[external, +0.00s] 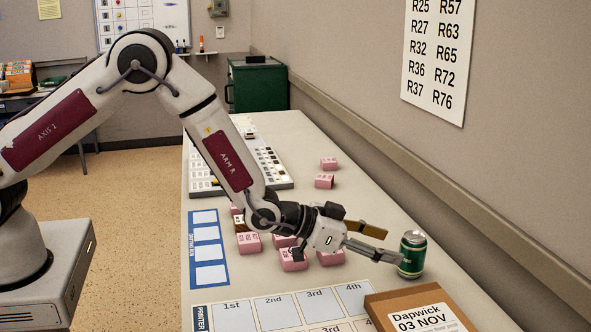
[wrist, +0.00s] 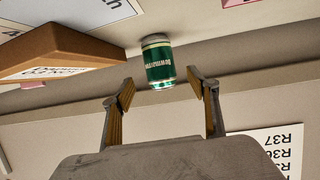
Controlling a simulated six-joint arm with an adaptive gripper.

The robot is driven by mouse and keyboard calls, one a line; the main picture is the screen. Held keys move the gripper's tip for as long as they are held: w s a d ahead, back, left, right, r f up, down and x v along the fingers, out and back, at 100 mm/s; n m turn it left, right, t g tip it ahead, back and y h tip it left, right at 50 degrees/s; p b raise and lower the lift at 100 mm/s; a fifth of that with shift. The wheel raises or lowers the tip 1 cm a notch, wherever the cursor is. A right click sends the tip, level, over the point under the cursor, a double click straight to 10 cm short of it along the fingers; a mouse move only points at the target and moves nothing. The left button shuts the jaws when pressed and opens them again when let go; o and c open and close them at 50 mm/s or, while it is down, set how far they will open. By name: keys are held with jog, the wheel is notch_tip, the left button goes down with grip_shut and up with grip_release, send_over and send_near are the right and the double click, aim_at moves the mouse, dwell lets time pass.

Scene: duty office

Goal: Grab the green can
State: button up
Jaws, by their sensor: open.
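A green can (external: 412,254) with a silver top stands upright on the table, toward the right edge near the wall. In the wrist view the can (wrist: 159,62) is centred just beyond and between the two fingertips. My gripper (external: 388,243) is open, low over the table, with its fingers pointing at the can from the left. In the wrist view my gripper (wrist: 162,84) has its fingers spread on either side, with nothing between them. In the external view one fingertip overlaps the can's left edge; I cannot tell whether it touches.
A brown box (external: 385,304) labelled "Dapwick" lies in front of the can. Several pink blocks (external: 293,260) sit beneath and behind my gripper. A printed card (external: 262,312) lies at the table's front. The wall (external: 500,180) runs close along the right side.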

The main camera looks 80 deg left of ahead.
aim_at(401, 250)
jog(key=shift+x, duration=1.15)
jog(key=shift+w+f, duration=0.1)
jog(key=shift+w, duration=0.05)
jog(key=shift+x, duration=2.35)
jog(key=shift+f, duration=0.1)
jog(key=c, duration=0.9)
